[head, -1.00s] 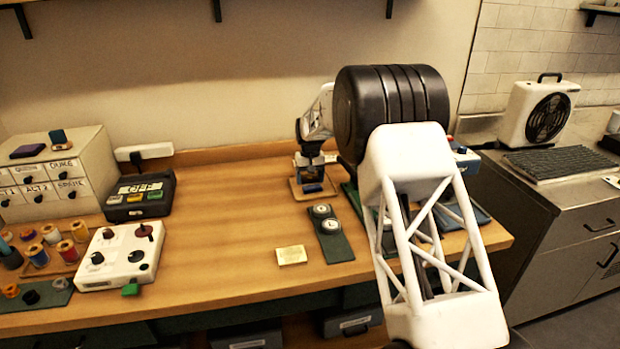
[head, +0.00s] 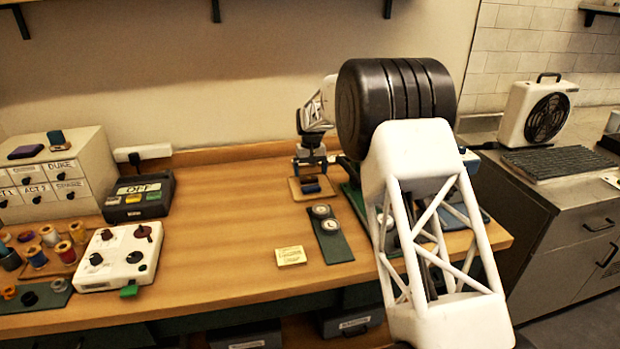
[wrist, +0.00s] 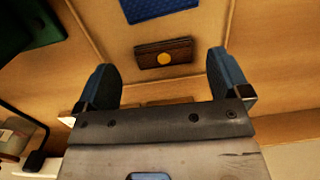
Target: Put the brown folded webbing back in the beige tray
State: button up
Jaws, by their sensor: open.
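The beige tray (head: 296,192) lies flat on the table towards the back, below my gripper. The brown folded webbing (wrist: 164,52) lies inside its outline, with a round yellow mark on top. In the head view my gripper (head: 310,162) is small and partly blurred.
A green strip with two round dials (head: 330,232) lies in front of the tray. A yellow card (head: 290,256) is nearer the front. My arm hides the table's right part. A black box (head: 139,197) stands left; the table between is clear.

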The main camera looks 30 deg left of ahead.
aim_at(311, 178)
notch_tip(311, 178, up, 9)
jog(key=shift+w+a, duration=0.25)
dwell(0.8)
